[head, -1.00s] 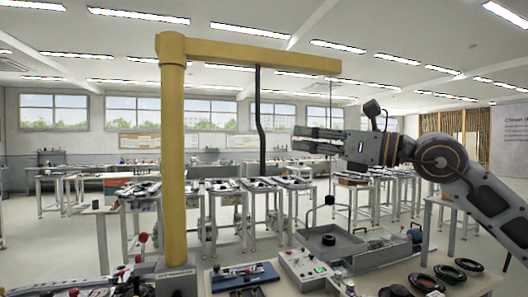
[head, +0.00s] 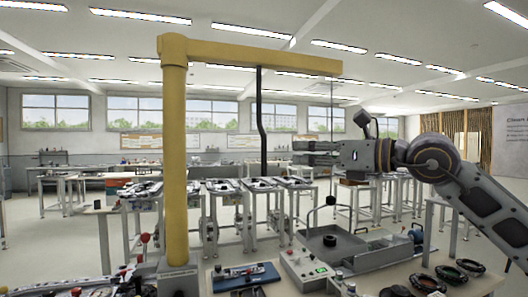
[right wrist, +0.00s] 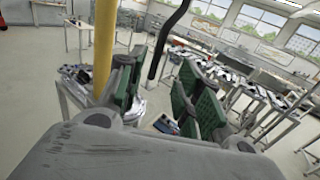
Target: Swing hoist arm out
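The hoist has a yellow upright post (head: 175,160) and a yellow horizontal arm (head: 250,55) that reaches to the right in the head view. A black bent rod (head: 262,125) hangs from the arm. A thin cable drops from the arm's far end. My right gripper (head: 298,150) is right of the rod in the head view, its fingers pointing left. In the right wrist view its green-padded fingers (right wrist: 158,95) are spread and empty. The rod (right wrist: 167,40) shows beyond the gap between them, and the yellow post (right wrist: 104,45) is at left. My left gripper is not in view.
Below the arm, a grey tray (head: 350,258) holds a dark round part. A control box (head: 300,268) and a blue tray (head: 245,277) are left of it. Several dark rings (head: 460,272) lie at right. Other workbenches stand behind. The air around the rod is clear.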

